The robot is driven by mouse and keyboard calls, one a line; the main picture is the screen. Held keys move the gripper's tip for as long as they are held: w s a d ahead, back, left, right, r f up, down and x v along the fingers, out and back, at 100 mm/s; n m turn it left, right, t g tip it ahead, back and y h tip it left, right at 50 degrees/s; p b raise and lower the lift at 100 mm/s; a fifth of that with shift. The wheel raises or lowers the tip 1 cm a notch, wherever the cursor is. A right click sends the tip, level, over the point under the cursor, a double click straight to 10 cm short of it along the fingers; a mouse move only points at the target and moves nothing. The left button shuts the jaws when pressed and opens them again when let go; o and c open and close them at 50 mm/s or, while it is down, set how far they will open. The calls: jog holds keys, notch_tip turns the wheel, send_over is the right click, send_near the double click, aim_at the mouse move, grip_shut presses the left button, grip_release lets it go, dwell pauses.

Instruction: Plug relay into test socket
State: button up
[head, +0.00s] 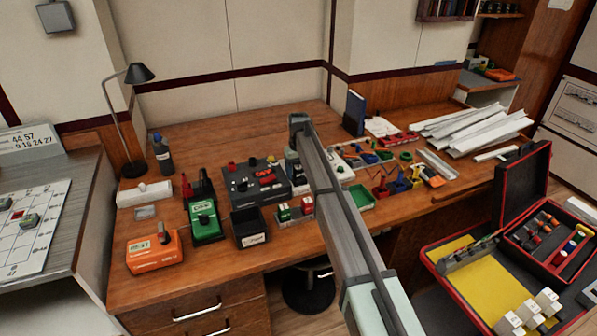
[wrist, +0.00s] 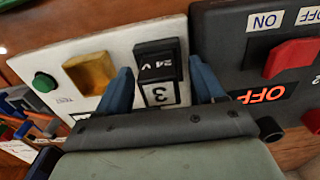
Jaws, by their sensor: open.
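In the wrist view a black relay (wrist: 158,65) with upside-down labels "24 V" and "3" stands at the white test panel (wrist: 115,45). My gripper (wrist: 160,85) is open, with one blue finger on each side of the relay. I cannot tell whether the fingers touch it. The relay's underside and any socket beneath it are hidden, so I cannot tell how deep it sits. The panel also carries a green button (wrist: 45,82) and a yellow block (wrist: 90,72).
A dark box with a red switch (wrist: 291,58) stands close beside the panel. In the head view, green and orange devices (head: 155,250), a black bin (head: 249,228) and relay holder stand at the desk front. Small parts and a green tray (head: 361,197) crowd the right.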

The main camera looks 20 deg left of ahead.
aim_at(299, 167)
jog(key=shift+r, duration=0.1)
notch_tip(299, 167, up, 12)
dwell(0.6)
dwell(0.4)
